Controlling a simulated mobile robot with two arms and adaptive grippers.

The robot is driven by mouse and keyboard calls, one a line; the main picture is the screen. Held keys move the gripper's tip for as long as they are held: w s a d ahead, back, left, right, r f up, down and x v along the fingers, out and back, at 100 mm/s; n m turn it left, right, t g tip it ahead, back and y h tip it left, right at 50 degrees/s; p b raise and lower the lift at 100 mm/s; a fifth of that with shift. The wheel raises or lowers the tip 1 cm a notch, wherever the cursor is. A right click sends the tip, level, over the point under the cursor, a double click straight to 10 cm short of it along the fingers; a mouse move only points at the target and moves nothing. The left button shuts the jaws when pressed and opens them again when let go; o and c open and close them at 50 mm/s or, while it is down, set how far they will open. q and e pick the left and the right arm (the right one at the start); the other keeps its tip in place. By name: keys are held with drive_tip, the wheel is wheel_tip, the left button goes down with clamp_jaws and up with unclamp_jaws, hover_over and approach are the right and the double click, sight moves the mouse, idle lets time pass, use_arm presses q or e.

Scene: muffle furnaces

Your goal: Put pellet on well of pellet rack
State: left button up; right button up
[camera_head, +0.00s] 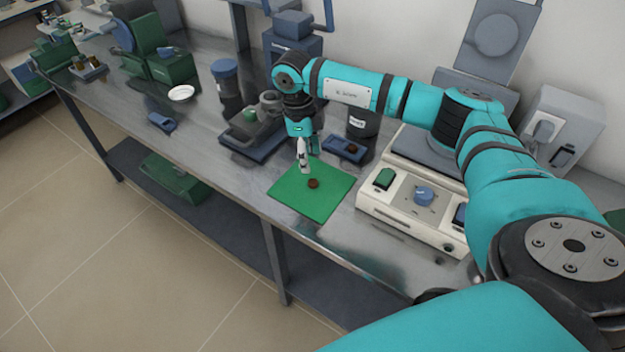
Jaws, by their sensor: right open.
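A small dark brown pellet (313,183) lies on the green mat (325,207). The blue pellet rack (336,142) stands just behind the mat, and a small dark brown round thing (352,147), like a pellet, shows at its right part. My right gripper (304,168) points down over the back left of the mat, just above and left of the pellet. It is open and holds nothing that I can see; its fingers look small and close together from here. My left gripper is not in view.
A white device with a blue knob (424,195) stands right of the mat. A dark canister (363,121) is behind the rack. A grey-blue device (251,134) stands left of the mat. The bench's front edge runs close to the mat's near corner.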

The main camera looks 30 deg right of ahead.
sight(312, 181)
drive_tip(key=shift+s+f, duration=0.1)
drive_tip(key=shift+f, duration=0.8)
drive_tip(key=shift+s+f+p, duration=0.15)
drive_tip(key=shift+f+p, duration=0.2)
drive_tip(key=shift+f, duration=0.2)
drive_tip(key=f, duration=0.1)
drive_tip(key=f+p, duration=0.1)
drive_tip(key=f, duration=0.1)
drive_tip(key=shift+s+f, duration=0.3)
drive_tip(key=shift+s, duration=0.1)
drive_tip(key=shift+d+f, duration=0.1)
drive_tip(key=shift+f, duration=0.25)
drive_tip(key=shift+c, duration=0.2)
drive_tip(key=c, duration=0.7)
drive_tip(key=shift+c, duration=0.6)
